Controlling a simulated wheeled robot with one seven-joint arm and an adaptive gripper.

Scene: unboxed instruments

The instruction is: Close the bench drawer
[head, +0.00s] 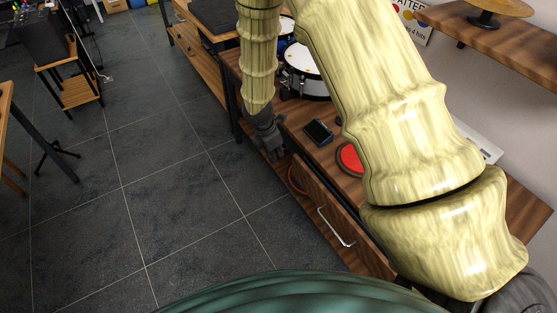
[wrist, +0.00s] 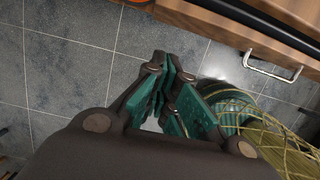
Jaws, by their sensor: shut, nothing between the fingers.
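The bench drawer (head: 318,196) has a brown wooden front with a pale bar handle (head: 335,228). In the wrist view its front (wrist: 215,27) and handle (wrist: 272,70) are at the upper right. A dark strip shows behind the front's top edge, so the drawer appears partly out; how far, I cannot tell. My gripper (head: 271,150) is at the far end of the drawer front in the head view, beside the bench edge. In the wrist view the gripper (wrist: 166,82) is shut and empty, over the floor and left of the handle. My arm hides part of the bench.
The bench top holds a dark device (head: 318,131), a red round pad (head: 349,159) and drums (head: 304,72) farther back. A wooden shelf (head: 490,38) juts out at upper right. The tiled floor (head: 150,190) left of the bench is clear. A stool (head: 78,90) stands far left.

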